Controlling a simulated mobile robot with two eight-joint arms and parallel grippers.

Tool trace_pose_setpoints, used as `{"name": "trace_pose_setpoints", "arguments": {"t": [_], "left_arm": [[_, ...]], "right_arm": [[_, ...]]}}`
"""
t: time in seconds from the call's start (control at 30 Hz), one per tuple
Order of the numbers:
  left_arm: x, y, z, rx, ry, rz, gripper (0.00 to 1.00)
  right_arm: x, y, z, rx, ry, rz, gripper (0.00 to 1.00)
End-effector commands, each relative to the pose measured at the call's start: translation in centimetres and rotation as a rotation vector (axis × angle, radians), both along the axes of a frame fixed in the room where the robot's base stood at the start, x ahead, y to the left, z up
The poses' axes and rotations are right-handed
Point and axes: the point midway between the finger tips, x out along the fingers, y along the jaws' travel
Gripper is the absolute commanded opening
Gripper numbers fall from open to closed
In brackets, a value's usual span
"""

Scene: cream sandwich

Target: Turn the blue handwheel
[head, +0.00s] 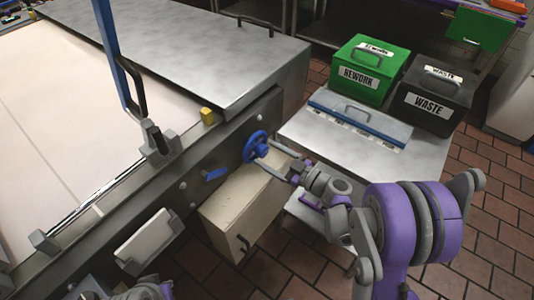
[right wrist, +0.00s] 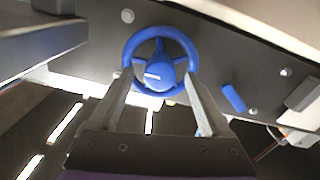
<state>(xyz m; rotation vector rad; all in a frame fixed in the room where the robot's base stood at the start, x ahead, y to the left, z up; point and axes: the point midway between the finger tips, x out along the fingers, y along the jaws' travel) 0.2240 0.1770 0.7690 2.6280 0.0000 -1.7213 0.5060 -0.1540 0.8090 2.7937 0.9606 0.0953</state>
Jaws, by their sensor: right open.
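The blue handwheel (head: 255,147) is mounted on the dark front side of the machine. Its round rim, spokes and hub with a pale mark also show in the right wrist view (right wrist: 159,74). My right gripper (head: 276,160) is open in front of the wheel. In the right wrist view its two fingers (right wrist: 159,82) reach to the lower left and lower right of the rim, with the hub between them; I cannot tell whether they touch it. Part of my left arm, with grey and purple pieces, shows at the bottom left of the head view; its jaws are not clear.
A blue lever (head: 215,174) sits left of the wheel. A beige cabinet (head: 240,208) stands below it. A steel side table (head: 408,160) at the right bears a green REWORK box (head: 365,87), a black WASTE box (head: 428,110) and a blue-lidded case (head: 350,120).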

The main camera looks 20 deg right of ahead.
Motion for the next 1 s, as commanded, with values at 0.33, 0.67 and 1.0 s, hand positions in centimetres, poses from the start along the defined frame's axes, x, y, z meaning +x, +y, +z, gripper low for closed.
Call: {"name": "trace_pose_setpoints", "arguments": {"t": [0.33,0.67,1.0], "left_arm": [[0.00,0.00,-0.02,0.000,0.000,0.000,0.00],[0.00,0.00,-0.02,0.000,0.000,0.000,0.00],[0.00,0.00,-0.03,0.000,0.000,0.000,0.00]], "right_arm": [[0.94,0.73,0.00,-0.001,0.001,0.000,0.81],[0.90,0.72,0.00,-0.001,0.001,0.000,0.38],[0.89,0.71,-0.01,0.001,0.002,0.000,0.00]]}}
